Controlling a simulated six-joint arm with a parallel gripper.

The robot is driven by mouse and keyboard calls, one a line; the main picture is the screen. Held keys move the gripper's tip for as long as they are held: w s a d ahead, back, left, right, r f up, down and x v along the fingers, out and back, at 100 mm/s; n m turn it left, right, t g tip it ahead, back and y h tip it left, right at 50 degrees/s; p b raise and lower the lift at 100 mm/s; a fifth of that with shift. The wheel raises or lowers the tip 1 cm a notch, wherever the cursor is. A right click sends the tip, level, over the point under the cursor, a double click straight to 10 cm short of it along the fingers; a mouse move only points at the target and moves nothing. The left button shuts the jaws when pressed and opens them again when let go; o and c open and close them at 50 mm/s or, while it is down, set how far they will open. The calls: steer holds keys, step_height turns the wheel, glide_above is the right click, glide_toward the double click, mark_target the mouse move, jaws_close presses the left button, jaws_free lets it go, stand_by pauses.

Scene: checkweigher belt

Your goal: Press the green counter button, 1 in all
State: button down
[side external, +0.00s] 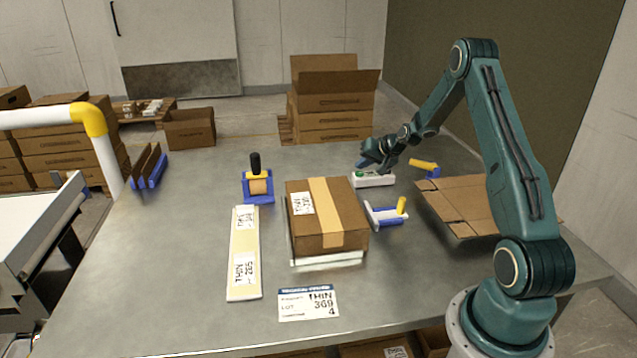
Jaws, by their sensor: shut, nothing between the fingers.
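The green counter button (360,174) sits on the left part of a small white box (377,181) on the grey table, behind the cardboard carton. My gripper (364,165) is shut and empty. It points down to the left, with its tips close above the green button. I cannot tell whether the tips touch the button. Part of the white box's back edge is hidden by my gripper.
A taped carton (305,240) stands on a white plate in the middle. A blue tape dispenser (258,198), a label strip (244,255) and a blue-and-white tool (388,214) lie around it. Flattened cardboard (460,205) lies right. The table's left side is mostly clear.

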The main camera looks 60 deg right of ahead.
mark_target(362, 174)
steer(key=shift+f, duration=0.75)
stand_by(0.9)
steer(key=shift+r, duration=0.8)
steer(key=shift+r, duration=0.15)
stand_by(0.3)
steer(key=shift+r, duration=2.4)
steer(key=shift+a, duration=0.1)
